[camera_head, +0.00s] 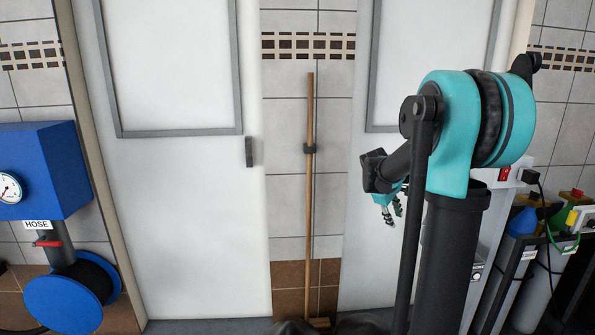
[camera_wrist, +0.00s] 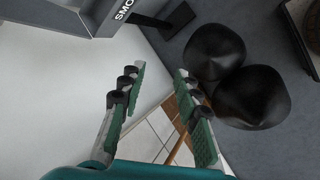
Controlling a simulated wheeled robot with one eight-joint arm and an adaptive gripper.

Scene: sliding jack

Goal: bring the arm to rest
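My arm stands at the right of the head view, with a teal joint and black links. My gripper (camera_head: 388,210) is small in that view, left of the dark column and in front of a white door. In the wrist view my gripper (camera_wrist: 160,84) has its two green and grey fingers spread wide apart, with nothing between the tips. Past the fingers are the grey floor, a pale panel and two rounded black objects (camera_wrist: 252,96), which the fingers do not appear to hold.
A wooden pole (camera_head: 309,180) stands upright against the tiled wall between two white doors (camera_head: 180,200). A blue hose reel (camera_head: 65,303) and a blue box with a gauge (camera_head: 40,165) are at the left. Gas cylinders (camera_head: 542,265) stand at the right behind my arm.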

